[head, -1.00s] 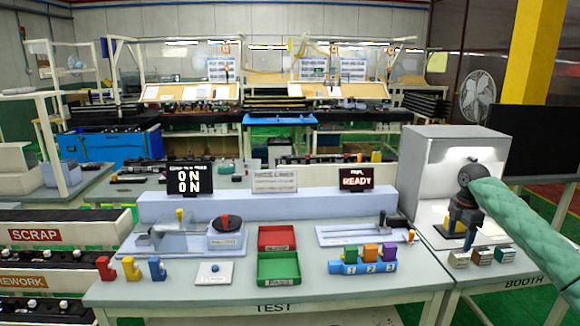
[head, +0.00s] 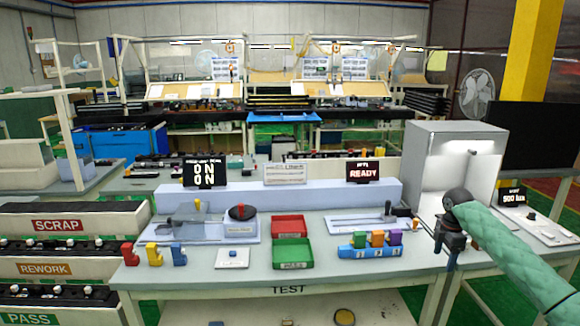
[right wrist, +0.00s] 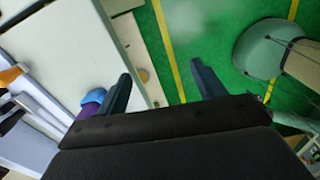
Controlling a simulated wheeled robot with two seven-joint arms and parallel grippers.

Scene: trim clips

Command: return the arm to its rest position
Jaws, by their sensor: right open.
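My right gripper (head: 447,254) hangs fingers down at the right end of the test table (head: 225,276), in front of the light booth (head: 415,165). In the right wrist view its two fingers (right wrist: 163,88) are apart with nothing between them. The green-sleeved forearm comes in from the right. The blue numbered rack (head: 369,252) carries a green, an orange and a purple piece, apart from the gripper and to its left. My left gripper is not in view.
Red (head: 288,226) and green trays (head: 292,253) lie mid-table. Red, yellow and blue clips (head: 179,256) stand at the left. Scrap, rework and pass bins are at far left.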

